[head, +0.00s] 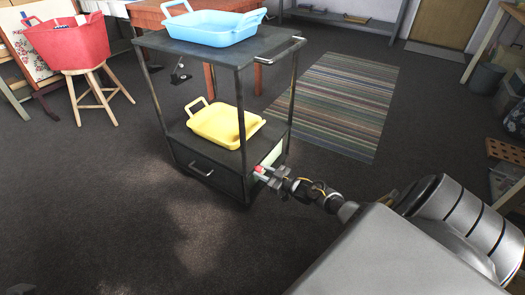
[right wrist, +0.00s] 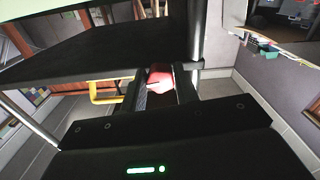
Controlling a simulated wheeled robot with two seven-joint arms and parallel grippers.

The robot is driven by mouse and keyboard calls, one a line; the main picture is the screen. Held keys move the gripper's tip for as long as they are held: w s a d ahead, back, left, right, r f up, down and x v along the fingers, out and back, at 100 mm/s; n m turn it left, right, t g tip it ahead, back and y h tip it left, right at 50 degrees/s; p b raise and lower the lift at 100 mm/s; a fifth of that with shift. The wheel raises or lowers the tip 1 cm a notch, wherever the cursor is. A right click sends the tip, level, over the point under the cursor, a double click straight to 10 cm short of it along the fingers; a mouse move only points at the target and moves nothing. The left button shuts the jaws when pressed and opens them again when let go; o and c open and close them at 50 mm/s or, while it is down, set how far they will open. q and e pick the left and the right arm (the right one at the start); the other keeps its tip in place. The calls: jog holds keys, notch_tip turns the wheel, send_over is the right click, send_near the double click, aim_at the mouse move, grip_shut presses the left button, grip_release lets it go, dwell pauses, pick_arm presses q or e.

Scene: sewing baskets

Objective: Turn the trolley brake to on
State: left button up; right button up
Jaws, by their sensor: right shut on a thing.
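The dark trolley (head: 195,150) stands upright in the middle of the head view, with two shelves and a drawer below. A small red brake knob (head: 259,169) sits on a pale plate low on its right side. My right gripper (head: 265,172) reaches in from the right and is shut on the red knob. In the right wrist view the red knob (right wrist: 160,78) shows between the two fingers. The knob's setting cannot be read.
A blue basket (head: 214,27) is on the trolley's top shelf and a yellow basket (head: 225,125) on the lower one. A red basket (head: 68,42) rests on a wooden stool (head: 98,92) at left. A striped rug (head: 337,97) lies behind. Carpet in front is clear.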

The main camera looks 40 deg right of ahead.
jog(key=shift+m, duration=0.6)
jog(key=o, duration=1)
jog(key=shift+s, duration=0.15)
